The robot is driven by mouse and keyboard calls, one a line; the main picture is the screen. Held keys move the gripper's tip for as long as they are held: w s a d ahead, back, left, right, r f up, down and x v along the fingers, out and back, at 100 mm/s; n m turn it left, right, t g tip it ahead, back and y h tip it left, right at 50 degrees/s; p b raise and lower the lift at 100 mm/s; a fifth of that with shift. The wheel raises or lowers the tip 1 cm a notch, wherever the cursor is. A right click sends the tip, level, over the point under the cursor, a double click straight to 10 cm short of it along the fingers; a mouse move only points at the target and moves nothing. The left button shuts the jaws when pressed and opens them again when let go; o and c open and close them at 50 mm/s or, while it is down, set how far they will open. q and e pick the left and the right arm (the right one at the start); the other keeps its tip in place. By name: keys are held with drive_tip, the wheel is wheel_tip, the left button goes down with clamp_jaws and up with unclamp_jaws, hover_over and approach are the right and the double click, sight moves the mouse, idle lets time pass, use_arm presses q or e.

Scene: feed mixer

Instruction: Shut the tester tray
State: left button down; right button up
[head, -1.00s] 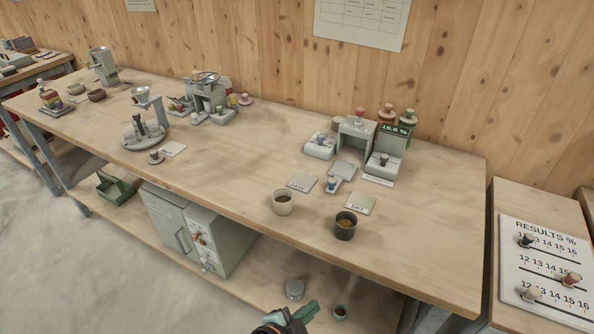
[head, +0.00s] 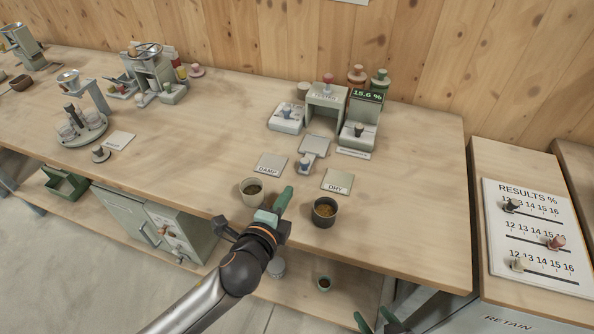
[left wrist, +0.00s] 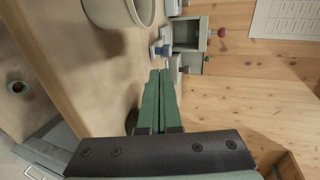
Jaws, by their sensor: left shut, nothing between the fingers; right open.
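The tester (head: 367,97) stands at the back right of the bench with a green display reading 15.6 %. A pale tray-like part with a dark knob (head: 358,130) sticks out at its front, so it looks open. My left gripper (head: 284,198) is shut and empty, above the bench's front edge between two cups, well short of the tester. Its closed green fingers also fill the middle of the left wrist view (left wrist: 158,98). My right gripper (head: 377,324) is open at the bottom edge, low in front of the bench, and only partly in view.
A pale cup (head: 252,191) and a dark cup (head: 324,211) of grain flank my left gripper. DAMP (head: 270,164) and DRY (head: 338,181) cards and a small knobbed tray (head: 311,148) lie behind. A grey stand (head: 325,104) is left of the tester. The bench's right end is clear.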

sight(303, 166)
use_arm(q)
drive_tip(key=x, duration=0.7)
drive_tip(key=shift+w+r, duration=0.2)
drive_tip(key=shift+r, duration=0.2)
drive_tip(key=shift+w+d, duration=0.3)
drive_tip(key=shift+w, duration=0.45)
use_arm(e)
drive_tip(key=shift+w, duration=0.15)
